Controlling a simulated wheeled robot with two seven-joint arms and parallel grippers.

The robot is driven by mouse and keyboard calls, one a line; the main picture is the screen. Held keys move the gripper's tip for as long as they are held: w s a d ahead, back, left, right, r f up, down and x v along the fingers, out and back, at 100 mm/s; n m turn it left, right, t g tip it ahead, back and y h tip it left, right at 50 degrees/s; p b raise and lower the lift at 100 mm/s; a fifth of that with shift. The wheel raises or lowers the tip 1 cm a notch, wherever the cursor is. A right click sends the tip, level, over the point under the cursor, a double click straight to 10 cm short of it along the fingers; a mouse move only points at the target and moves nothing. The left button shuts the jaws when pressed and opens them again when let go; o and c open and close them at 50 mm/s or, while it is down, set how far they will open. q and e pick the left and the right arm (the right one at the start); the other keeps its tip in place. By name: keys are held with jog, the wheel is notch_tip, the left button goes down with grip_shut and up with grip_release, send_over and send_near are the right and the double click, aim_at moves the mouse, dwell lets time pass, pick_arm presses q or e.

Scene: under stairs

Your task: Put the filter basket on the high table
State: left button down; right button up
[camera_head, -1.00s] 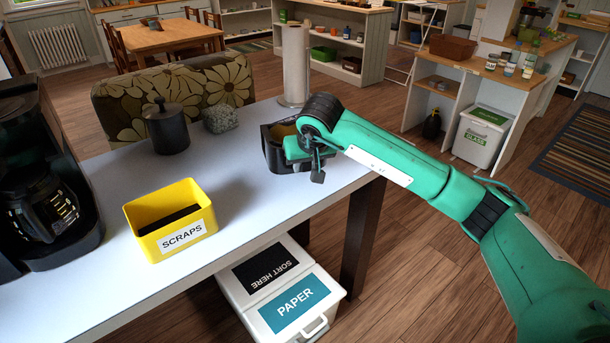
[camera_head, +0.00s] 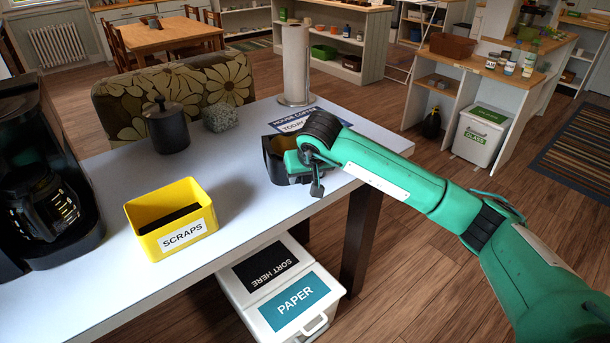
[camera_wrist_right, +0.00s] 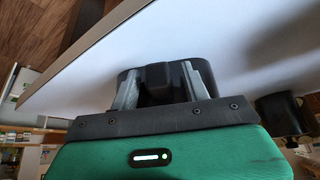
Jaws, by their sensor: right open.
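The filter basket (camera_head: 271,158) is a black cup with a brownish inside. It is at the right end of the white table (camera_head: 235,190) and looks set down on its top, though its base is partly hidden. My right gripper (camera_head: 297,166) is at the basket's right side. In the right wrist view the two grey fingers of the gripper (camera_wrist_right: 161,84) stand on either side of a black part of the basket (camera_wrist_right: 156,76), open, with little gap. My left gripper is not in view.
A yellow SCRAPS bin (camera_head: 172,218), a coffee machine (camera_head: 40,185), a black canister (camera_head: 167,130), a grey-green textured block (camera_head: 220,117), a paper roll (camera_head: 295,65) and a printed card (camera_head: 292,121) are on the table. The middle of the tabletop is clear.

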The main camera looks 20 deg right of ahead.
jog(key=shift+s+r, duration=0.1)
jog(key=shift+r, duration=0.25)
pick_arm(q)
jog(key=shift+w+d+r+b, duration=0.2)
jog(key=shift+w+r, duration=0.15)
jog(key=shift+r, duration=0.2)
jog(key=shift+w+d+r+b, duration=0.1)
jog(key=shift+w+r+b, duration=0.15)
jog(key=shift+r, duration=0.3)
pick_arm(e)
jog(key=v, duration=1.1)
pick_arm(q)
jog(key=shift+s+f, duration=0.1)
